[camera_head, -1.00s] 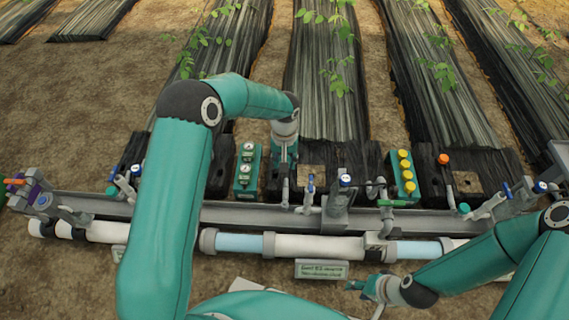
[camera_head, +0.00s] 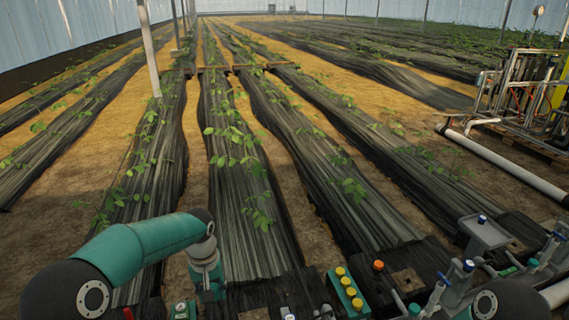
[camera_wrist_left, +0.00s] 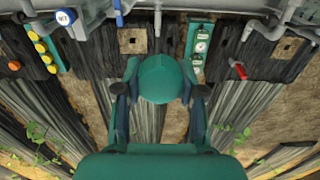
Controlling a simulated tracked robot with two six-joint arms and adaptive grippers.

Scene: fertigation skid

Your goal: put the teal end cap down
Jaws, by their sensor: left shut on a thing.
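The teal end cap (camera_wrist_left: 160,78) is a round teal piece between the fingers of my left gripper in the left wrist view. My left gripper (camera_wrist_left: 160,95) is shut on it, with one dark-padded finger on each side. In the head view my left gripper (camera_head: 208,285) points down near the bottom edge, over the near end of a black-covered bed. I cannot make out the cap apart from the gripper there. My right gripper is out of the picture; only a dark joint of my right arm shows at the bottom right.
A teal box with yellow buttons (camera_head: 349,292) and an orange knob (camera_head: 378,265) stand right of the gripper. A teal gauge box (camera_wrist_left: 199,52) and a red-handled valve (camera_wrist_left: 239,70) show in the wrist view. Pipes and valves line the skid; covered beds stretch beyond.

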